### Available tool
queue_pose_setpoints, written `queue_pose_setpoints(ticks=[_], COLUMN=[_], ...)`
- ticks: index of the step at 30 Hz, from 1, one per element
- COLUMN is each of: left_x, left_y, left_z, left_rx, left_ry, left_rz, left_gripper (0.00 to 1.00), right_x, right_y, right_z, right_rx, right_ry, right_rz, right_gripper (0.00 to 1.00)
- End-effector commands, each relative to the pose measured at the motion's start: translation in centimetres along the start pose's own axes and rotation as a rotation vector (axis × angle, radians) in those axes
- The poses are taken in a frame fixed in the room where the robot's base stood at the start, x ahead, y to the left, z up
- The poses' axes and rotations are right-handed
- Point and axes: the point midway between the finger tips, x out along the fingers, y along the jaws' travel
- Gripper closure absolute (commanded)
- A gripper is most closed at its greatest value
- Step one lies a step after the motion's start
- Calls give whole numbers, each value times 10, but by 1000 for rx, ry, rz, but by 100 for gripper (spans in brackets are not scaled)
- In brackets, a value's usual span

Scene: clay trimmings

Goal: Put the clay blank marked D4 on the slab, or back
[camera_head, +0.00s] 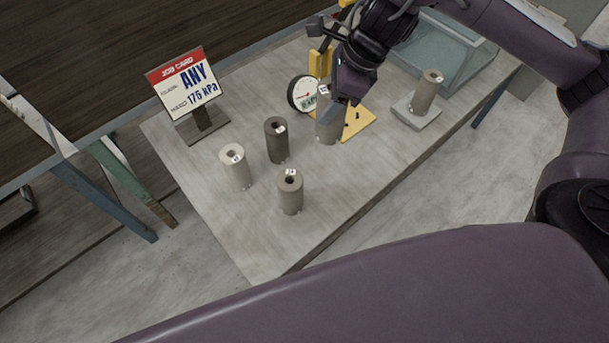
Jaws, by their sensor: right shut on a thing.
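My right gripper (335,98) is shut on a grey clay blank (328,128), upright by the yellow stand. I cannot tell whether its base touches the table. The small tag at its top is too small to read. Three other blanks stand upright at the front: a pale one (237,170), a dark grey one (277,143) and a brownish one (290,196). Their marks are too small to read surely, so I cannot tell which is D4. Another blank (426,93) stands on a small grey slab (407,110) at the right. My left gripper is not in view.
A round dial (301,94) sits at the yellow stand (357,118). A bluish clear bin (452,50) is at the back right. The table's (245,225) front part is clear.

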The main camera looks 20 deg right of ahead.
Motion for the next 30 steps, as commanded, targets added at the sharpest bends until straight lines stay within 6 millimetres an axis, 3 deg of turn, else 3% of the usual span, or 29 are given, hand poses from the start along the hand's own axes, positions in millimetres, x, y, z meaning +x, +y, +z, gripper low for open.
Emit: queue_pose_setpoints(ticks=[5, 13, 21, 30], left_x=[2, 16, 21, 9], left_y=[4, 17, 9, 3], left_z=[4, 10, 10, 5], left_rx=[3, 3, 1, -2], left_ry=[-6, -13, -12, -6], left_rz=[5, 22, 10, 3], left_gripper=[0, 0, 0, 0], right_x=[7, 55, 106, 140], right_y=[-2, 0, 0, -2], right_z=[-4, -24, -45, -58], right_rx=[1, 4, 6, 1], right_ry=[0, -1, 0, -2], right_rz=[1, 5, 6, -1], right_gripper=[94, 94, 94, 94])
